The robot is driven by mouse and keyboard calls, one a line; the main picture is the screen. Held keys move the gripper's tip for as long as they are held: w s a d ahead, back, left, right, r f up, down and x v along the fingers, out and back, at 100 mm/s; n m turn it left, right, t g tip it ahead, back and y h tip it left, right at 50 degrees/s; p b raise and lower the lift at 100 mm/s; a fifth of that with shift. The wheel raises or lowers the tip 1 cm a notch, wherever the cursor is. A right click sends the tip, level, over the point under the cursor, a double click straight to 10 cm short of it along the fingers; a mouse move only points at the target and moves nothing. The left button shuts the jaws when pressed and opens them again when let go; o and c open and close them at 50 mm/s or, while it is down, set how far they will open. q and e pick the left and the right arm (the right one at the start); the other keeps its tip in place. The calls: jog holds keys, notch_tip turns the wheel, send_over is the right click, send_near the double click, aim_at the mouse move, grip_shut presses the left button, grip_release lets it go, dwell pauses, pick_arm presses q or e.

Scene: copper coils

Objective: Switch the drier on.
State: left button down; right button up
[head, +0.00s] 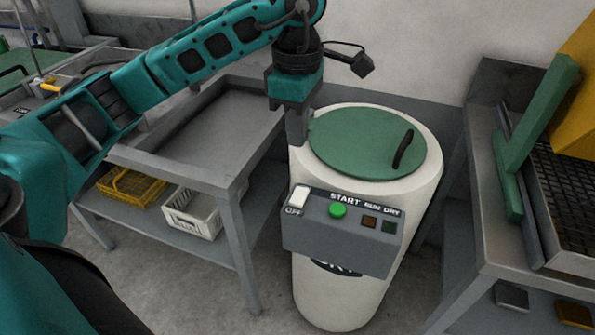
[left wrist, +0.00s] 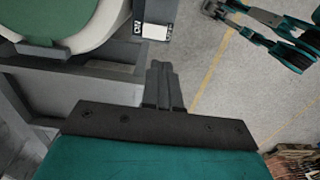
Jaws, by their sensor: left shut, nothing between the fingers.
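The drier (head: 345,285) is a white drum with a green lid (head: 360,140) that lies closed. Its grey control box (head: 335,235) carries a white rocker switch (head: 299,197) with OFF printed below it, a green START button (head: 338,210) and two dark lamps marked RUN and DRY. My left gripper (head: 297,138) is shut and empty, pointing down beside the lid's left edge, above and behind the switch. In the left wrist view its fingers (left wrist: 160,78) are together, a little apart from the white switch (left wrist: 153,31). Which way the rocker is tipped is unclear.
A grey table (head: 215,125) stands left of the drier, with a yellow crate (head: 128,187) and a white crate (head: 192,215) on its lower shelf. A bench (head: 525,245) stands at the right. My other arm (left wrist: 275,20) shows in the left wrist view.

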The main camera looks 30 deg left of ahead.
aim_at(300, 194)
pick_arm(q)
notch_tip(300, 194, down, 14)
jog(key=shift+r, duration=0.1)
dwell(0.5)
jog(key=shift+s+f+b, duration=0.15)
jog(key=shift+f+b, duration=0.3)
jog(key=shift+b, duration=0.25)
jog(key=shift+r, duration=0.25)
jog(key=shift+f, duration=0.1)
jog(key=shift+w+a+r, duration=0.15)
jog(key=shift+w+r, duration=0.05)
jog(key=shift+w, duration=0.6)
jog(key=shift+r, duration=0.15)
